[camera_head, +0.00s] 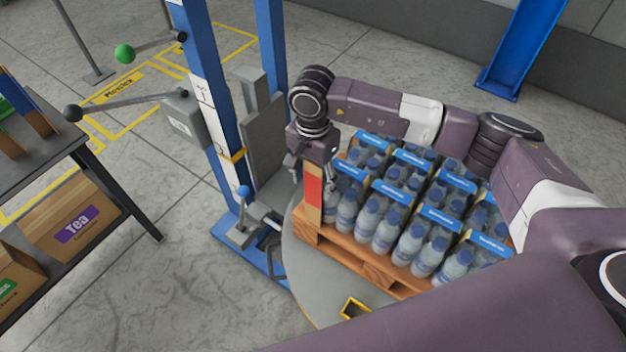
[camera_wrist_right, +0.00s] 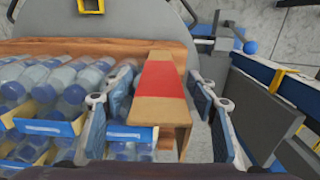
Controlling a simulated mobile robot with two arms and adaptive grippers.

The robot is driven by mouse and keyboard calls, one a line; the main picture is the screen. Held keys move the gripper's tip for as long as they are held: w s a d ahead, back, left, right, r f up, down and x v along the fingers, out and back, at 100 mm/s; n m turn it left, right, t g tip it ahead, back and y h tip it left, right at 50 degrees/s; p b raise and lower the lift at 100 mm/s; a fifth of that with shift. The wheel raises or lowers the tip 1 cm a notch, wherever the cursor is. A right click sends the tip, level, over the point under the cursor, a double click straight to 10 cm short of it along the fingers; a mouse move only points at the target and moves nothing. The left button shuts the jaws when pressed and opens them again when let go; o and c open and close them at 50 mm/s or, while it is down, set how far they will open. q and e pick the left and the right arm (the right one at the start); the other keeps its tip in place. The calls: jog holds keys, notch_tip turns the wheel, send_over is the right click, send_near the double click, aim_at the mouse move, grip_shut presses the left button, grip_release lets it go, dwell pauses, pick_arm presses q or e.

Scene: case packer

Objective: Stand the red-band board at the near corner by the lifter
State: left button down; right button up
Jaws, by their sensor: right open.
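The red-band board (camera_head: 313,190) is a tan, angled corner board with a red band. It stands upright at the pallet's corner beside the lifter (camera_head: 262,150), against the bottle packs. My right gripper (camera_head: 316,170) is at the board's upper part. In the right wrist view the board (camera_wrist_right: 160,85) lies between the two spread fingers of my right gripper (camera_wrist_right: 158,108), with gaps showing on both sides. The board's foot is on or close to the pallet (camera_head: 370,268); exact contact is unclear. My left gripper is not in view.
Several blue-capped bottle packs (camera_head: 405,220) fill the pallet on a grey round plate (camera_head: 300,270). A blue-knobbed lever (camera_head: 242,205) and the lifter's blue post (camera_head: 215,90) stand close left. A dark table (camera_head: 60,150) with boxes below is at far left.

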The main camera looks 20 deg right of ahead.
notch_tip(320, 180, up, 11)
jog(key=b, duration=0.3)
jog(key=shift+r, duration=0.6)
